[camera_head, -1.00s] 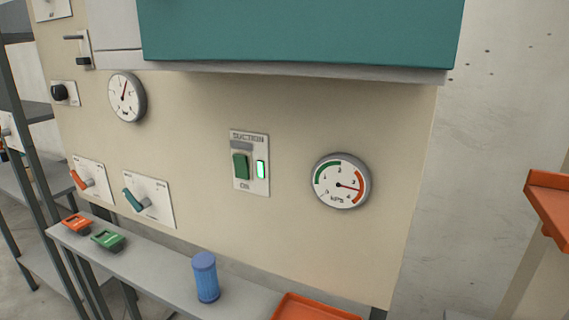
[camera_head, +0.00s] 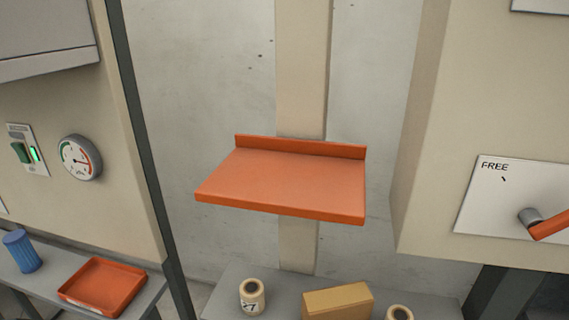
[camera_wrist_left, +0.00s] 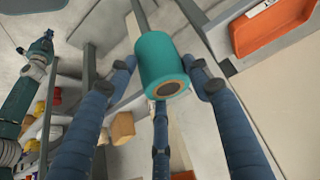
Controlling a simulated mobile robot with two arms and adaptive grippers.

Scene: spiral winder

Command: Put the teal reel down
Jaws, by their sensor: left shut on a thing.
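The teal reel (camera_wrist_left: 162,64) is a short cylinder with a dark core ringed in tan at its near end. It shows only in the left wrist view. My left gripper (camera_wrist_left: 163,72) is shut on it, with blue fingers on both sides of the reel and another finger below it. The reel is held in the air and appears clear of any surface. Neither gripper shows in the head view, and I cannot make out the right gripper in the wrist view.
In the head view an empty orange shelf (camera_head: 285,180) with a raised back edge is fixed to a post. Below it, a grey bench holds cream reels (camera_head: 252,297) and a cardboard box (camera_head: 338,302). An orange tray (camera_head: 103,286) and blue cylinder (camera_head: 22,251) stand left; an orange lever (camera_head: 550,226) is right.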

